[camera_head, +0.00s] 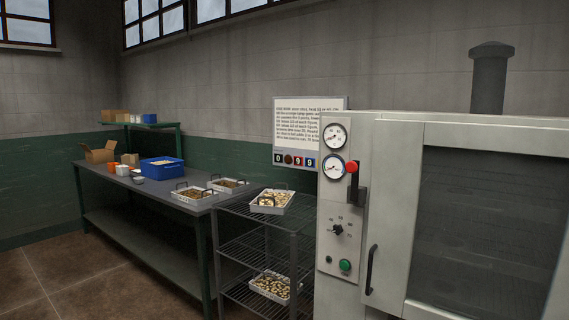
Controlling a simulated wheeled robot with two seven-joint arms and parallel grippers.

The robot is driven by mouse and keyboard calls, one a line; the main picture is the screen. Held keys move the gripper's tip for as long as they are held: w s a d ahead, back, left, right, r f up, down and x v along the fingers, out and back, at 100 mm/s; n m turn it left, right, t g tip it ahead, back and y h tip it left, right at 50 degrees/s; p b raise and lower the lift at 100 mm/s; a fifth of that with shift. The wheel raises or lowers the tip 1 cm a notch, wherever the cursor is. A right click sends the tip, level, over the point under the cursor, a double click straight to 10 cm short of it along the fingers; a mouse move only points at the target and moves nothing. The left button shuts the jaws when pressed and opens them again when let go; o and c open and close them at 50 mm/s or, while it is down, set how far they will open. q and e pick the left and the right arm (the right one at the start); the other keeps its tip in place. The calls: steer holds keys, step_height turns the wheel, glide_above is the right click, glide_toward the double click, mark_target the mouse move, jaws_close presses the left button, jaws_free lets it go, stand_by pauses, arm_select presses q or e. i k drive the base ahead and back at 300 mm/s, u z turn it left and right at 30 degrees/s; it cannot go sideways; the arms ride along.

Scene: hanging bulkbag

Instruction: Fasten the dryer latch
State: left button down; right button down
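The dryer (387,140) is a large pale grey cabinet filling the right side of the head view. Its door (415,135) has a wide dark window and looks closed against the body. The latch (358,187) is a dark lever with a red knob (352,167) at its top, set at the seam between the control panel and the door. The lever stands roughly upright; whether it is engaged I cannot tell. A dark vertical door handle (371,270) sits lower on the door's left edge. Neither of my grippers is in view.
Two gauges, a dial and a green button (345,265) are on the control panel. A wire rack (262,243) with trays stands left of the dryer. Further left is a long table (150,186) with boxes and trays. Floor at lower left is clear.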

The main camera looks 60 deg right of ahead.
mark_target(353, 166)
steer(key=z, duration=0.55)
steer(key=i, duration=1.5)
steer(key=z, duration=1.8)
steer(key=i, duration=0.45)
steer(key=z, duration=0.4)
